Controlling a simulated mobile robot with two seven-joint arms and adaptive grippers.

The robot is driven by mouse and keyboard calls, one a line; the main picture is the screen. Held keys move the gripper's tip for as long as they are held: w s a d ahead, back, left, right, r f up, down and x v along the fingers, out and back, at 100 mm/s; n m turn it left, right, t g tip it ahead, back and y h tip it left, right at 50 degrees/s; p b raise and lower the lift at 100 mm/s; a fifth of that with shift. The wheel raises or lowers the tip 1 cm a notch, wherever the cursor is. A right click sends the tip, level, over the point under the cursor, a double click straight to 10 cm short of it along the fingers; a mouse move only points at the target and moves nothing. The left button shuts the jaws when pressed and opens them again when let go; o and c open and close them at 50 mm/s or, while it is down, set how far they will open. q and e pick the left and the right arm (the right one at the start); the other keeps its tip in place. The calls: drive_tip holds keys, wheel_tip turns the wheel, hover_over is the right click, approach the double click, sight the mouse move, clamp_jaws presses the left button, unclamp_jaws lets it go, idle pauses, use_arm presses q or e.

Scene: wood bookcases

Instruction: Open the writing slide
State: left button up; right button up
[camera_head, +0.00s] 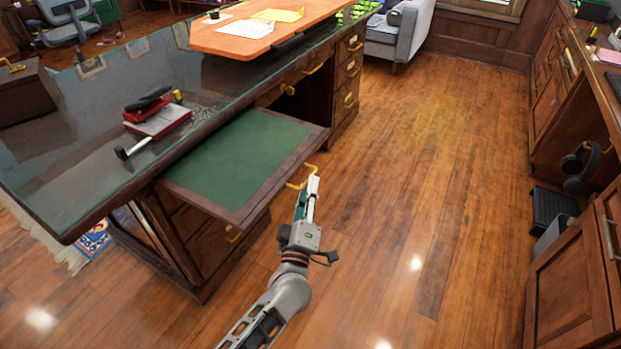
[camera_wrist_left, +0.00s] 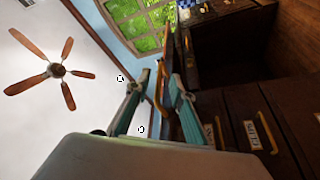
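The writing slide (camera_head: 234,158), a wood-framed panel with a green top, sticks well out from the desk's front. Its brass handle (camera_head: 302,179) is on the outer edge. My left gripper (camera_head: 306,190) is at this handle. In the left wrist view, the left gripper's two teal fingers (camera_wrist_left: 160,84) stand apart, with the brass handle (camera_wrist_left: 163,92) in the gap between them. I see no clear contact on both sides. The slide's edge shows beyond the fingers. My right gripper is not in view.
The glass-topped desk (camera_head: 75,135) holds a red stapler-like item (camera_head: 148,103), a red book (camera_head: 165,122) and a hammer-like tool (camera_head: 132,148). Drawers with brass handles lie below the slide. The wood floor (camera_head: 420,200) right of the desk is clear, up to cabinets (camera_head: 572,300) at far right.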

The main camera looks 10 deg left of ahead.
use_arm(q)
drive_tip(key=v, duration=0.8)
drive_tip(key=s+a+f+m+g+h+p, duration=0.1)
drive_tip(key=s+a+m+g+p, duration=0.2)
drive_tip(key=s, duration=0.6)
drive_tip(key=s+a+f+m+g+p, duration=0.2)
drive_tip(key=s+m+p, duration=0.3)
drive_tip(key=s, duration=0.5)
drive_tip(key=s+a+f+m+g+h+p, duration=0.1)
drive_tip(key=s+a+m+g+p, duration=0.3)
drive_tip(key=s+m, duration=0.4)
drive_tip(key=shift+s+a+f+g+h, duration=0.3)
drive_tip(key=shift+s+a+f+g, duration=0.3)
drive_tip(key=shift+s, duration=0.3)
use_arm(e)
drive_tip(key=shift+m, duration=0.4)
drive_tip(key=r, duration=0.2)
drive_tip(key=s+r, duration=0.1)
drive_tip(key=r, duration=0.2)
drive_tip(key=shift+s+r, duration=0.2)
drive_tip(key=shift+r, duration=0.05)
use_arm(q)
drive_tip(key=shift+f, duration=0.1)
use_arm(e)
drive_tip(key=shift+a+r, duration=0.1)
